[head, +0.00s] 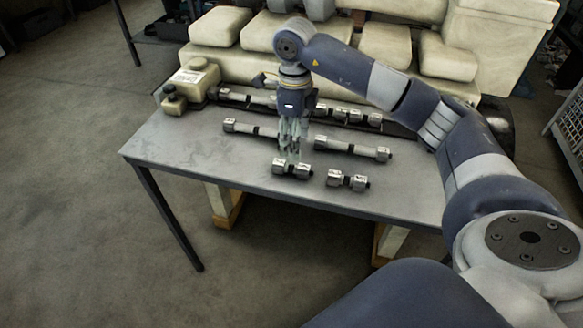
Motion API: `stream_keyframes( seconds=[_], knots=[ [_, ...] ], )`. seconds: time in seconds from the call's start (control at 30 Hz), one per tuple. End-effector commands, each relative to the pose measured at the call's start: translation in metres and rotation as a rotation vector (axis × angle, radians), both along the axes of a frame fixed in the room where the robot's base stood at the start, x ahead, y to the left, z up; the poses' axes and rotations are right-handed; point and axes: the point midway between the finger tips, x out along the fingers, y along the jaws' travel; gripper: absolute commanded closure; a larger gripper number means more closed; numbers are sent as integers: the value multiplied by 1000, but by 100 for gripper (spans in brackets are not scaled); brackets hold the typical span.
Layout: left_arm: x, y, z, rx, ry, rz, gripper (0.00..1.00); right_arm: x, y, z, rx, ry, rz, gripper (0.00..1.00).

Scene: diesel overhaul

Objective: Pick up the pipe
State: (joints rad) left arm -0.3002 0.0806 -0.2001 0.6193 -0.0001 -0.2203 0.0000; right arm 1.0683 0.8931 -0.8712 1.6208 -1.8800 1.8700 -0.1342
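Several pipe-like metal parts with pale blocky ends and dark middles lie on the grey table (180,150). A short pipe (303,171) lies near the front edge, with another short one (347,180) to its right. Two longer pipes lie behind them, one at the left (238,126) and one at the right (352,149). My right gripper (289,156) points down at the first short pipe, and its fingertips overlap the pipe's back edge. The picture is too small to tell whether the fingers touch it or are closed. My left gripper is not in view.
A row of similar parts (352,113) lies along the table's back. A cream box with dark knobs (192,82) stands at the back left corner. A large cream engine block (225,60) stands behind the table. The table's left front is clear.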

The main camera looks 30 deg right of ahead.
Motion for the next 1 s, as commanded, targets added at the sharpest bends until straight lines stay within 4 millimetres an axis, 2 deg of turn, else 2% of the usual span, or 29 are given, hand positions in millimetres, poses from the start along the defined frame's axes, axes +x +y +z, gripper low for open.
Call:
stream_keyframes(
  seconds=[0.13,0.37,0.57,0.7,0.97,1.0],
  knots=[
    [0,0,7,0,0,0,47,-1,1,-24,2,4,-1,47],
    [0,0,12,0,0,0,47,0,2,-42,4,2,0,47],
    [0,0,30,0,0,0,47,1,7,-70,5,5,2,47],
    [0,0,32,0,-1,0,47,2,6,-87,4,2,0,47],
    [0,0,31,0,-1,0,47,3,6,-91,5,-1,1,47],
    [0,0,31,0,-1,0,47,3,6,-91,5,-1,1,51]
  ],
)
